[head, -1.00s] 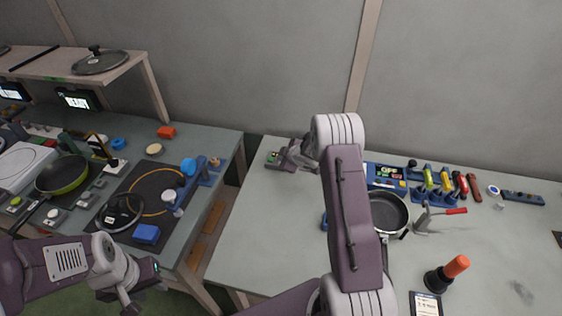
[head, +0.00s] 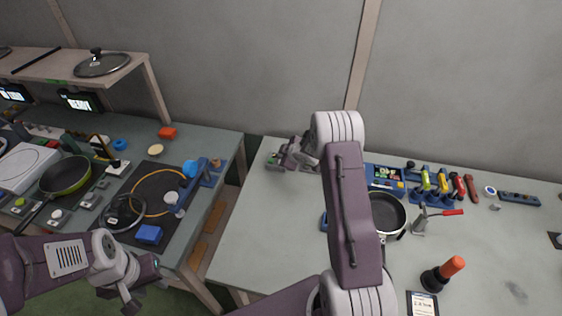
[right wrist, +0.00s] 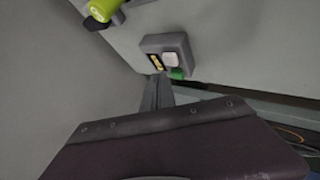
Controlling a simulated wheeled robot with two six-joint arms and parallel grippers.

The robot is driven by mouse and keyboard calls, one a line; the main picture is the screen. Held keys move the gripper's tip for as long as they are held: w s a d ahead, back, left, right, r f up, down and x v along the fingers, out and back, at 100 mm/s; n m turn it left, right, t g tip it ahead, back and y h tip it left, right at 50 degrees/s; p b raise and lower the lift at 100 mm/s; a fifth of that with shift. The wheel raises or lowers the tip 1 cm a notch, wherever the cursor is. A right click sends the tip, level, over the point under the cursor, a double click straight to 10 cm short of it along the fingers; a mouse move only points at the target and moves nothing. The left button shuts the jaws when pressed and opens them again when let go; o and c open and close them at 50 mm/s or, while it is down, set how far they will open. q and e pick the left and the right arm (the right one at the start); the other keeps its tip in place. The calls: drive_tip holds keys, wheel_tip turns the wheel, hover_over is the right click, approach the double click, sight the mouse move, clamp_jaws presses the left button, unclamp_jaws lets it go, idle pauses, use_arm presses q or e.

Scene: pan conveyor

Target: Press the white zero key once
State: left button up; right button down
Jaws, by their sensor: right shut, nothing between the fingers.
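The white key (right wrist: 170,59) sits on a small grey box (right wrist: 151,42) in the right wrist view, with a yellow-marked strip on one side and a green part at the box's near edge. No digit is readable on it. My right gripper (right wrist: 156,80) is shut and empty, its tips just below the box in the picture; I cannot tell whether they touch it. In the head view my right gripper (head: 284,157) is at the far left corner of the right table, small and partly covering the box. My left gripper (head: 128,298) hangs low at the left, its jaws unclear.
A pan (head: 385,212), a blue panel with a display (head: 385,176), several coloured-handled tools and a red-handled plunger-like thing (head: 444,273) stand on the right table (head: 270,235). The left table carries a green pan (head: 66,174) and a blue block (head: 149,234). A gap separates the tables.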

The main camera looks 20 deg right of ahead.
wheel_tip(320, 180, up, 5)
drive_tip(key=p, duration=0.4)
drive_tip(key=shift+f, duration=0.1)
drive_tip(key=shift+a, duration=0.1)
idle(0.4)
